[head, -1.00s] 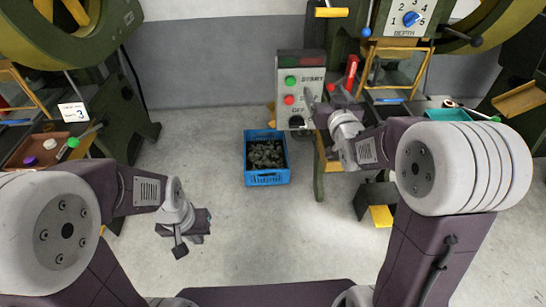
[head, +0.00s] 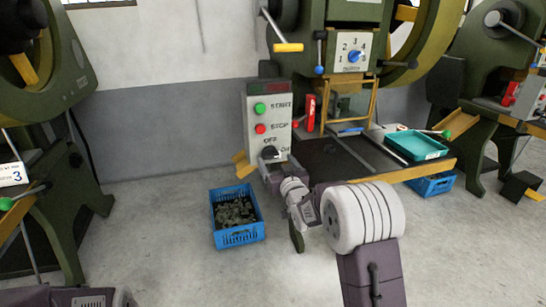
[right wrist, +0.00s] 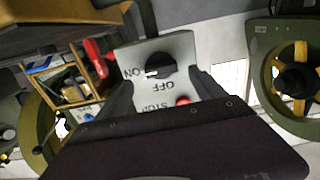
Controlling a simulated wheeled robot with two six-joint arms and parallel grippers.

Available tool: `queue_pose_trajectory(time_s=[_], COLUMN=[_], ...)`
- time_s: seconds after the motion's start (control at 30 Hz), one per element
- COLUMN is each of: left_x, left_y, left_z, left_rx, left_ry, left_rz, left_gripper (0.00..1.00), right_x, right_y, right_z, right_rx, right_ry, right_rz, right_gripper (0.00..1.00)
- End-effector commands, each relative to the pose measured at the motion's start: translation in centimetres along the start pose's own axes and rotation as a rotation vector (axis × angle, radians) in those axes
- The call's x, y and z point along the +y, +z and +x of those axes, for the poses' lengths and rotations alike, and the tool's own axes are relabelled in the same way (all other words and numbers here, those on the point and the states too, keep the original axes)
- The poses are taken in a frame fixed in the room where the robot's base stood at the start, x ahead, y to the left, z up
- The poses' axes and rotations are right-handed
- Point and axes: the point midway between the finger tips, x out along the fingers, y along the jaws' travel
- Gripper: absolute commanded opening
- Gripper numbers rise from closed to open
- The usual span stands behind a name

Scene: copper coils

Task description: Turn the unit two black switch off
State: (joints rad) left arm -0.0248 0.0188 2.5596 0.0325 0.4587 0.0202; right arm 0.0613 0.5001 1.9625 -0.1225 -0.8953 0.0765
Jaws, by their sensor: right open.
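A grey control box (head: 268,115) has a green START button (head: 260,107), a red STOP button (head: 260,128) and a black rotary switch (head: 270,152) at its lower end. The switch also shows in the right wrist view (right wrist: 160,66), where its white mark points left to the ON label, with OFF printed below it. My right gripper (head: 272,168) is at the lower front of the box. Contact cannot be told. My left gripper is out of view.
A blue crate (head: 242,236) of dark pieces stands on the floor left of my right arm. A green press (head: 345,20) with a depth dial (head: 353,56) stands behind. Its bench holds a teal tray (head: 416,145). A card marked 3 (head: 12,174) is at the left.

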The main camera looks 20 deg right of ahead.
Motion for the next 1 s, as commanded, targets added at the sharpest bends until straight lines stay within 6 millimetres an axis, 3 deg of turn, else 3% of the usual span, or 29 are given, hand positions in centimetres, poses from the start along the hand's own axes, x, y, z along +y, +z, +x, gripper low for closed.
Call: queue_pose_trajectory(time_s=[0.2,0.53,0.57,0.77,0.8,1.0], left_x=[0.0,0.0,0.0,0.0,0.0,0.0], left_y=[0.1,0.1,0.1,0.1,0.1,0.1], left_z=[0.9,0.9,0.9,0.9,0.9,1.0], left_rx=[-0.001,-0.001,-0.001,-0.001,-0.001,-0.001], left_ry=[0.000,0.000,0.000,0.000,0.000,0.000], left_rz=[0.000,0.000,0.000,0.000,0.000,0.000], left_gripper=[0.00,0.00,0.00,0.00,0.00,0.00], right_x=[0.0,0.0,0.0,0.0,0.0,0.0], right_y=[0.3,0.1,0.1,0.1,0.1,0.1], right_z=[3.2,3.8,3.8,3.8,3.8,3.8], right_rx=[0.000,0.000,0.000,0.000,0.000,0.000], right_ry=[-0.001,0.000,0.000,0.000,0.000,0.000], right_rz=[0.000,0.000,0.000,0.000,0.000,-0.017], right_gripper=[0.79,0.79,0.76,0.21,0.17,0.17])
